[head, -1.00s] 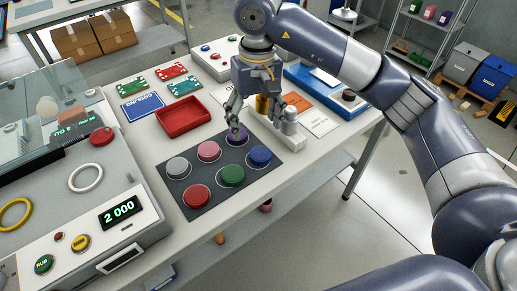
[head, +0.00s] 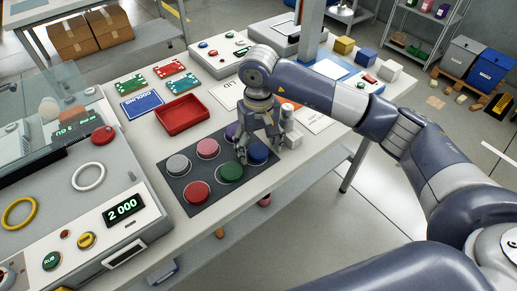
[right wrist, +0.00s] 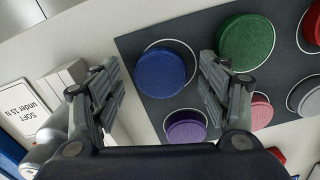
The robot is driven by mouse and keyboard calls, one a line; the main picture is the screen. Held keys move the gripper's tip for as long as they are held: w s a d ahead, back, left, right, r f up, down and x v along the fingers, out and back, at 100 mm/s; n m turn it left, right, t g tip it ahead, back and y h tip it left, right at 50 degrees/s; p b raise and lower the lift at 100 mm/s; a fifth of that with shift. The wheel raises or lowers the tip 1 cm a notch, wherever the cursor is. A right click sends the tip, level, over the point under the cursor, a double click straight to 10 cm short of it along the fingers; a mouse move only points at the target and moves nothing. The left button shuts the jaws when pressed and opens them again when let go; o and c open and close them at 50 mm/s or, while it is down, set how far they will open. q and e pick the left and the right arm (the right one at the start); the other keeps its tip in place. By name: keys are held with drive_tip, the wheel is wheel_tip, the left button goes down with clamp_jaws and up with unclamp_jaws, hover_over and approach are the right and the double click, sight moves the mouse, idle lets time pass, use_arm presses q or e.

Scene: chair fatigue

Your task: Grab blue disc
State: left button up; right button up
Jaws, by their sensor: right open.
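The blue disc (head: 257,153) lies on the dark mat (head: 193,203) at its right side, with a thin white ring around part of it. It also shows in the right wrist view (right wrist: 161,72), between the two fingers. My right gripper (head: 260,155) is open above the disc; in the right wrist view its fingertips (right wrist: 157,66) stand on either side, apart from the disc as far as I can tell. The purple disc (right wrist: 186,127) and the green disc (right wrist: 246,42) lie beside it. My left gripper is not in view.
Grey, pink and red discs (head: 197,192) share the mat. A red tray (head: 183,115) stands behind it. A testing machine (head: 110,225) with a 2 000 display is at the left. White blocks (right wrist: 62,82) stand close to the gripper.

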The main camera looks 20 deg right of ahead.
drive_tip(key=c, duration=1.2)
